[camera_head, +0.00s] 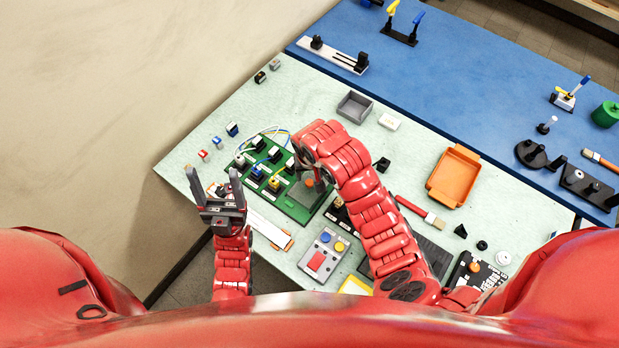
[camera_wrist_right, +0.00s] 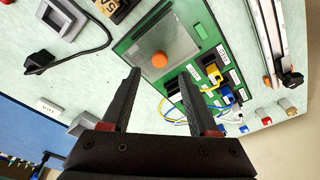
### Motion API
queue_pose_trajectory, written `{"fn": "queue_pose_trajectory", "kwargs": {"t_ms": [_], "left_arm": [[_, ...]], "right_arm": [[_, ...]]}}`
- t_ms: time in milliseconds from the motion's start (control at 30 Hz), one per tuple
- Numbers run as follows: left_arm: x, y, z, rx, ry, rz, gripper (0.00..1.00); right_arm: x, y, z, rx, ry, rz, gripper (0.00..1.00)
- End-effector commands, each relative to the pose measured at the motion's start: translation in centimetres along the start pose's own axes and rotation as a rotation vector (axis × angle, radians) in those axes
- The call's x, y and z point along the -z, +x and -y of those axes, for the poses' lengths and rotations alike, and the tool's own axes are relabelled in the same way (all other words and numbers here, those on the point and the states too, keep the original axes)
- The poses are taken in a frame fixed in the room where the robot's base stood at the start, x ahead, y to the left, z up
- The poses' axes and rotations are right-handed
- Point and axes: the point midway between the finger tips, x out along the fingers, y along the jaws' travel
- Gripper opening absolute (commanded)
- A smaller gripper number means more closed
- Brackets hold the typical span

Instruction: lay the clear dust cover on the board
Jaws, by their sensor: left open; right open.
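The green board (camera_head: 297,211) lies on the pale table with several connector modules and wires at its far-left part; it also shows in the right wrist view (camera_wrist_right: 131,39). The clear dust cover, a greyish see-through square (camera_wrist_right: 178,39) with an orange knob (camera_wrist_right: 160,60), shows over the bare part of the board. My right gripper (camera_wrist_right: 160,76) is open and empty above the board, with the knob just beyond its fingertips, apart from them. In the head view my right arm partly hides the cover. My left gripper (camera_head: 212,171) is open and empty, left of the board.
A grey tray (camera_head: 354,107) and an orange tray (camera_head: 447,186) stand beyond my right arm. A brush (camera_head: 421,212) and a grey button box (camera_head: 324,254) lie nearer. The blue table (camera_head: 440,75) adjoins at the back.

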Motion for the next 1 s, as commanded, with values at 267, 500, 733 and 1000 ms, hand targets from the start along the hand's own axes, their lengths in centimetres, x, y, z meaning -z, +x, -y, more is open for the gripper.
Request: {"fn": "queue_pose_trajectory", "kwargs": {"t_ms": [267, 500, 733, 1000], "left_arm": [[0.7, 4.0, 0.2, 0.000, 0.000, 0.000, 0.71], [0.7, 4.3, 0.2, 0.000, 0.000, 0.000, 0.71], [0.7, 4.2, 0.2, 0.000, 0.000, 0.000, 0.71], [0.7, 4.2, 0.2, 0.000, 0.000, 0.000, 0.71]], "right_arm": [[0.1, -5.8, -0.1, -0.003, 0.000, 0.001, 0.60], [-0.1, -6.6, 0.0, -0.002, 0.001, 0.004, 0.60], [2.3, -5.6, 0.6, 0.084, 0.021, -0.104, 0.60], [12.6, -7.3, -0.4, 0.336, 0.101, -0.687, 0.60]]}}
